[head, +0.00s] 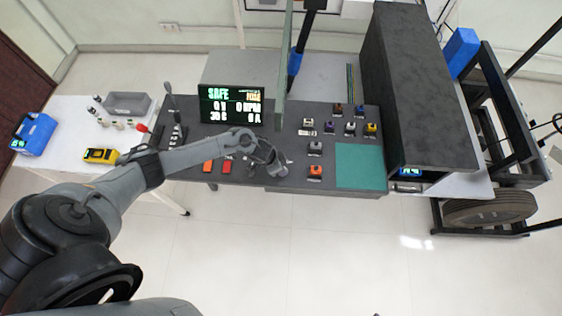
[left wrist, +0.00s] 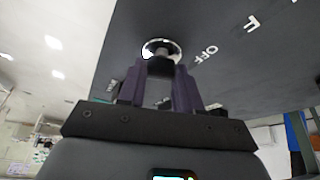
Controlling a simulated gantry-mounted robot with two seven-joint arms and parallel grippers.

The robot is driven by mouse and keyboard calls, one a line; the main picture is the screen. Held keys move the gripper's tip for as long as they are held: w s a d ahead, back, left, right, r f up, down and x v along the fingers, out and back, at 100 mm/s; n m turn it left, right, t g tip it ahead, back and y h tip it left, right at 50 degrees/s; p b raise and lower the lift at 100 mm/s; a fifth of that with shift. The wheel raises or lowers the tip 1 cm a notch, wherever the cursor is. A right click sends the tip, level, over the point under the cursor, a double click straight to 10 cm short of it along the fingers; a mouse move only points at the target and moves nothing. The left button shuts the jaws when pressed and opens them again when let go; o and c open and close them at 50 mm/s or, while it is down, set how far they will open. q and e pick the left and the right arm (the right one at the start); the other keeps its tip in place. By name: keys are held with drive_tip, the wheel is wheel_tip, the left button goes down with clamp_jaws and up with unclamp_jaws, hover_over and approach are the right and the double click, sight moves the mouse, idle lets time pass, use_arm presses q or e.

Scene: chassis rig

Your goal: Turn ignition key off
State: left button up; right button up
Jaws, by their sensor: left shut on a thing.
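The ignition switch (left wrist: 162,47) shows as a round silver collar on the dark panel in the left wrist view. White "OFF" lettering (left wrist: 206,56) is printed on the panel to its right. My left gripper (left wrist: 162,70) has its two purple-grey fingers closed on the dark key head (left wrist: 160,66) in front of the collar. In the head view my left gripper (head: 277,166) is at the front edge of the dark console (head: 260,179), and the arm and hand hide most of the key. The key's exact angle cannot be told. My right gripper is not in view.
A display (head: 232,105) reading "SAFE" stands behind the gripper. Coloured switches, one orange (head: 315,171), and a teal mat (head: 359,166) lie to the right. Levers and red pedals (head: 227,167) are to the left. A clear upright panel (head: 287,65) rises behind the console.

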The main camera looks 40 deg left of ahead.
use_arm(q)
drive_tip(key=shift+d+n+y+p, duration=0.1)
drive_tip(key=shift+n+y+p, duration=0.2)
drive_tip(key=shift+n+p, duration=0.5)
drive_tip(key=shift+t, duration=0.3)
drive_tip(key=o, duration=1)
drive_tip(key=shift+o, duration=0.2)
drive_tip(key=p+v, duration=0.1)
drive_tip(key=v, duration=0.9)
drive_tip(key=shift+r+p, duration=0.4)
drive_tip(key=shift+s, duration=0.1)
